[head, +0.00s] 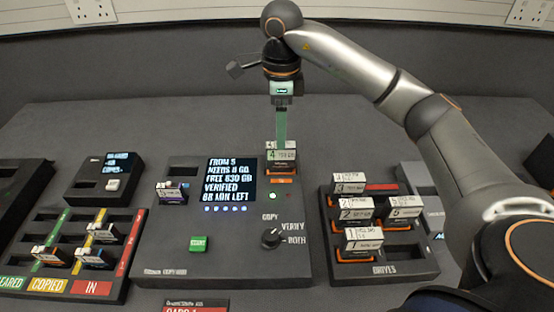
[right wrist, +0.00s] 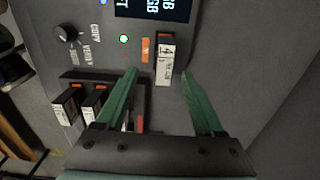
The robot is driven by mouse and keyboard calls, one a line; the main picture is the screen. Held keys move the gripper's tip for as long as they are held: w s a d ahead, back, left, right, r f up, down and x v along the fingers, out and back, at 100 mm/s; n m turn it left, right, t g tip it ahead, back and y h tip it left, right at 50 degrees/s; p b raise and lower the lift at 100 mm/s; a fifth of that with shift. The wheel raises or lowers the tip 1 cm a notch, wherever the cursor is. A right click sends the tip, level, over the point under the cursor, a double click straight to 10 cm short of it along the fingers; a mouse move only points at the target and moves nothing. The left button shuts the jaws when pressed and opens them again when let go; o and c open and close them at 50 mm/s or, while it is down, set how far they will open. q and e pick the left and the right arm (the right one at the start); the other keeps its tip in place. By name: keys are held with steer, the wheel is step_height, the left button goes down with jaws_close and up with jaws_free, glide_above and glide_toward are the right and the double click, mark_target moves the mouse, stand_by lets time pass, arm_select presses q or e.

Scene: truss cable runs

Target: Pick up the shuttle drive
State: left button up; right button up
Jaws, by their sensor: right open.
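A drive marked 4 (head: 282,158) stands in a slot at the right top of the copier (head: 225,255); no label naming it the shuttle drive can be read. It also shows in the right wrist view (right wrist: 165,60), white label towards me, just beyond the fingertips. My right gripper (head: 281,138) points down above this drive. Its green fingers are apart in the right wrist view (right wrist: 159,72), with the drive in line with the gap, nearer the right finger. Nothing is held. Whether the fingertips touch the drive cannot be told. My left gripper is not in view.
The copier has a lit screen (head: 231,181), a green button (head: 199,244) and a knob (head: 271,238). Another drive (head: 172,192) sits in its left slot. Right is the drives rack (head: 425,268) with several numbered drives; left is a sorting tray (head: 112,288) with several cards.

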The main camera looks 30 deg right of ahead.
mark_target(281, 156)
step_height(281, 156, down, 3)
steer(key=shift+s+f, duration=0.1)
steer(key=shift+w+d+f, duration=0.15)
steer(key=shift+w+f, duration=0.05)
steer(key=shift+f, duration=1.4)
steer(key=shift+w+d+f, duration=0.1)
steer(key=shift+w+f, duration=0.05)
steer(key=shift+f, duration=1.4)
jaws_close()
